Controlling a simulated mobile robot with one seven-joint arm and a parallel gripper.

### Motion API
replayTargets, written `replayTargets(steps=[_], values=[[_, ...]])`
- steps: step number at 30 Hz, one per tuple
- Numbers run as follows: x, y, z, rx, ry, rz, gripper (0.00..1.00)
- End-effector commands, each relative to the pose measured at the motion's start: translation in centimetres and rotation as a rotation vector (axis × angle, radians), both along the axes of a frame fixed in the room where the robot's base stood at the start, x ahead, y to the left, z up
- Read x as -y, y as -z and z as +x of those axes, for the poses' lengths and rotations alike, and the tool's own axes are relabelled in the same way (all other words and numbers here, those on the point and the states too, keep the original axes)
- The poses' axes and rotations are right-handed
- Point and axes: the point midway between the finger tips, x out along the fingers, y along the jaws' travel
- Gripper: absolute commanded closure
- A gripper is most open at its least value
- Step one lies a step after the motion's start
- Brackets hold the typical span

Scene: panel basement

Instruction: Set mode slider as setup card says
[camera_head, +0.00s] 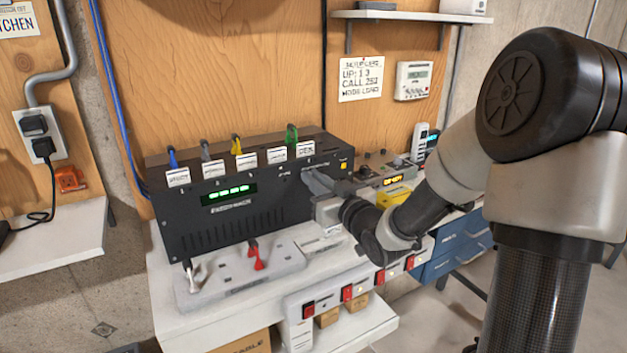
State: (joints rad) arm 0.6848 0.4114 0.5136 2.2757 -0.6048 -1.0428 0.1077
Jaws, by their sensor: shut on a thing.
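The setup card (361,79) hangs on the wooden wall and reads roughly "UP: 1 3", "CALL 252", "MODE LOAD". The black panel box (247,213) stands on the white bench below, with a lit green display (228,194). My gripper (313,181) reaches in from the right and is shut at the right part of the box's front. It appears to be on the mode slider, but its fingers hide the knob and its setting. Several coloured levers, including blue, yellow and green (291,135), stand upright along the box's top edge above white labels.
A power strip with red switches (348,292) runs along the bench edge. A yellow item (394,194) and small devices sit near my arm.

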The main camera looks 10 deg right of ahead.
Motion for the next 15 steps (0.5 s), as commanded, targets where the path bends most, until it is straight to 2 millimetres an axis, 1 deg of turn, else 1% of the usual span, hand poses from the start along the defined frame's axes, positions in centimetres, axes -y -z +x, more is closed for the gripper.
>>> replayTargets(steps=[1,3,6,9,15], values=[[1.0,-0.1,0.4,0.003,0.007,-0.001,1.00],[2.4,-0.1,0.8,0.004,0.008,-0.002,1.00],[4.1,-0.2,1.4,0.003,0.007,-0.001,1.00],[5.0,-0.2,1.7,0.003,0.004,-0.001,1.00],[5.4,-0.2,1.8,0.003,0.006,-0.001,1.00]])
